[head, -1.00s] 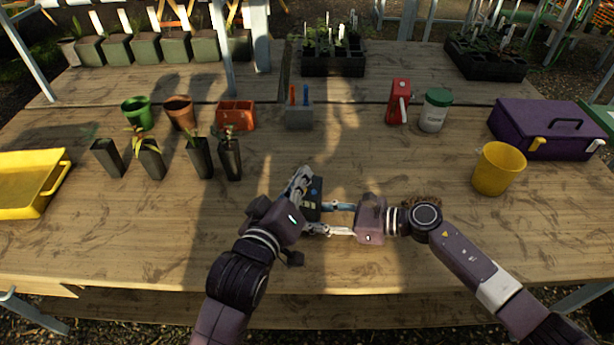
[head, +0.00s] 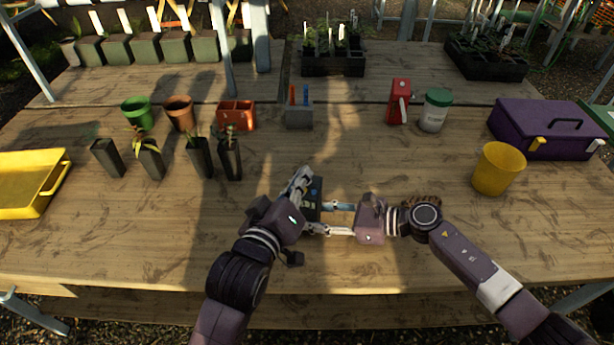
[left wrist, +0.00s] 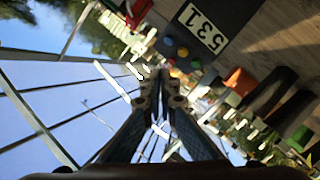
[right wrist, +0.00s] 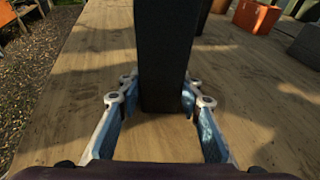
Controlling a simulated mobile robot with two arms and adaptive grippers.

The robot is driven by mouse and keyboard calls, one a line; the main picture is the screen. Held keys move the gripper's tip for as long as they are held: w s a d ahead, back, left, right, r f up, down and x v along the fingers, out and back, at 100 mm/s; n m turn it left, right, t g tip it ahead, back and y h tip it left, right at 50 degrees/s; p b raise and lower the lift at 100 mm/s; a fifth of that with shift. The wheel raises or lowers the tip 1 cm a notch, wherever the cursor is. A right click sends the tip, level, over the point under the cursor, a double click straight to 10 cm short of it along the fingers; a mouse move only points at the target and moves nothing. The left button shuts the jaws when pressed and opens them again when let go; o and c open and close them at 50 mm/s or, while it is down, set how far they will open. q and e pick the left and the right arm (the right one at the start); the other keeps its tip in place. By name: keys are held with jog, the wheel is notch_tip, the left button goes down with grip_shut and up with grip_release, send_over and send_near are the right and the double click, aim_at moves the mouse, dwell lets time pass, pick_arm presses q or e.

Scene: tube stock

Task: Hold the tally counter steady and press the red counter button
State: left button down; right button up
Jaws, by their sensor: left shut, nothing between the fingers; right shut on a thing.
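The tally counter (head: 314,188) is a dark box standing on the table between my two grippers. In the left wrist view the counter (left wrist: 232,12) shows a white display reading 531 and several coloured buttons, blue, yellow and green among them. A small reddish spot (left wrist: 175,72) sits right by the left fingertips; I cannot tell if they touch it. My left gripper (head: 303,174) is shut and empty, its fingers beside the counter's top. My right gripper (head: 324,218) is shut on the counter; in the right wrist view its fingers (right wrist: 160,96) clasp both sides of the dark body.
Dark plant pots (head: 200,158) stand to the left, near a yellow tray (head: 30,180). A yellow cup (head: 498,168) and a purple toolbox (head: 540,125) stand to the right. A grey block with sticks (head: 299,117) stands behind. The table around the counter is clear.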

pick_arm(q)
jog(key=shift+w+f, duration=0.1)
jog(key=shift+f, duration=0.05)
jog(key=shift+w+d+f, duration=0.1)
jog(key=shift+w+f, duration=0.05)
jog(key=shift+f, duration=0.05)
jog(key=shift+w+f, duration=0.2)
jog(key=shift+f, duration=0.1)
dwell(0.8)
jog(key=shift+r, duration=0.1)
jog(key=shift+s+r, duration=0.45)
jog(key=shift+r, duration=0.05)
jog(key=shift+s+a+r, duration=0.15)
jog(key=shift+s+r, duration=0.3)
jog(key=shift+r, duration=0.25)
jog(key=shift+s+a+r, duration=0.2)
jog(key=shift+s+r, duration=0.25)
jog(key=shift+r, duration=0.25)
jog(key=shift+s+a+r, duration=0.15)
jog(key=shift+s+r, duration=0.3)
jog(key=shift+r, duration=0.25)
pick_arm(e)
jog(key=o, duration=0.9)
